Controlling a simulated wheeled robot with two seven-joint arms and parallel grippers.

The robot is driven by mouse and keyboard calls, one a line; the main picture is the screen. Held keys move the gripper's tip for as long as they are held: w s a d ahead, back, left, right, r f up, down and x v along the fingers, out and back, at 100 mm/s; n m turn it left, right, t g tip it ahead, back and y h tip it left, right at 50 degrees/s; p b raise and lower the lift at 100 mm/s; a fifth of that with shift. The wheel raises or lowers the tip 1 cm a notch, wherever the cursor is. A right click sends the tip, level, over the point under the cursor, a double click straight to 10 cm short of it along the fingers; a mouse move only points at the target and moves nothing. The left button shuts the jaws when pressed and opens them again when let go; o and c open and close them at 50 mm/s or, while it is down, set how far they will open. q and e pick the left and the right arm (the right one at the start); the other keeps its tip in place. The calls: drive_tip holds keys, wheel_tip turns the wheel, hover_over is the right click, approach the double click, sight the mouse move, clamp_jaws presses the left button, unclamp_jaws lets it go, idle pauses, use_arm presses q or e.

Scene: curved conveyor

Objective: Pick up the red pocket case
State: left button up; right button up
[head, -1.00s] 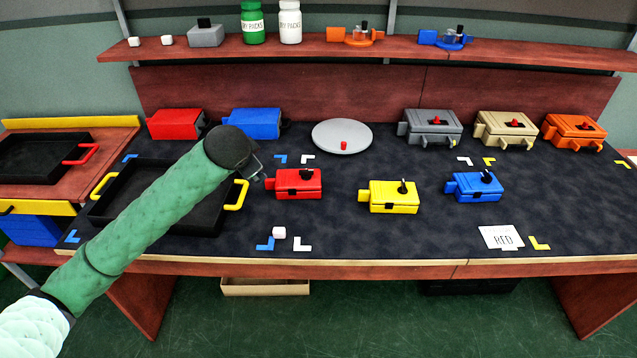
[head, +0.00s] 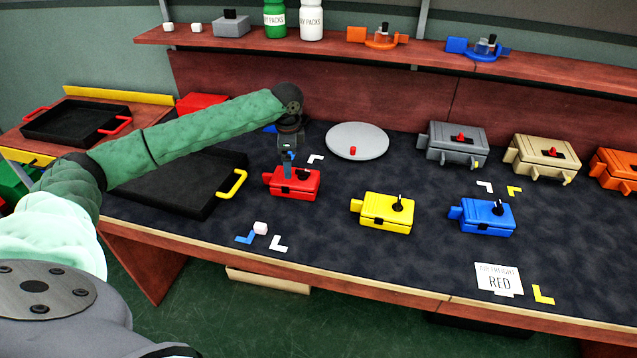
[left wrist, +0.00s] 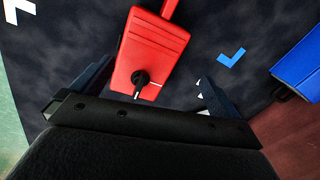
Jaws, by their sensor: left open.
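The red pocket case (head: 306,186) is a small red box with a black knob, on the dark table mat right of the black tray. My left gripper (head: 287,163) points down over it, and a finger covers part of the case in the head view. In the left wrist view the red case (left wrist: 160,45) extends forward, with its knob end between the two open fingers of my left gripper (left wrist: 155,80). The fingers are apart from its sides; how high they are above the mat is unclear. My right gripper is not in view.
A yellow case (head: 385,213) and a blue case (head: 487,219) stand to the right. A grey round plate (head: 357,142) lies behind. The black tray (head: 165,196) is at left. A card reading RED (head: 498,281) lies near the front edge. The front middle mat is mostly clear.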

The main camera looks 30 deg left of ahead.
sight(293, 176)
use_arm(q)
drive_tip(key=shift+s+d+m+g+h, duration=0.15)
drive_tip(key=shift+d+m+g+h, duration=0.2)
drive_tip(key=shift+d, duration=0.25)
drive_tip(key=shift+s+d+m, duration=0.15)
drive_tip(key=shift+s+m, duration=0.05)
drive_tip(key=shift+m, duration=0.15)
drive_tip(key=shift+s+a+f+m, duration=0.1)
drive_tip(key=shift+s+a+m, duration=0.05)
drive_tip(key=shift+a+m, duration=0.2)
drive_tip(key=shift+d+f, duration=0.3)
drive_tip(key=shift+f, duration=0.7)
drive_tip(key=shift+a+f+p, duration=0.15)
drive_tip(key=shift+f+p, duration=0.15)
drive_tip(key=shift+f, duration=0.2)
wheel_tip(293, 176, down, 4)
drive_tip(key=shift+f+p, duration=0.1)
drive_tip(key=shift+p, duration=0.4)
drive_tip(key=shift+f, duration=0.3)
drive_tip(key=c, duration=1)
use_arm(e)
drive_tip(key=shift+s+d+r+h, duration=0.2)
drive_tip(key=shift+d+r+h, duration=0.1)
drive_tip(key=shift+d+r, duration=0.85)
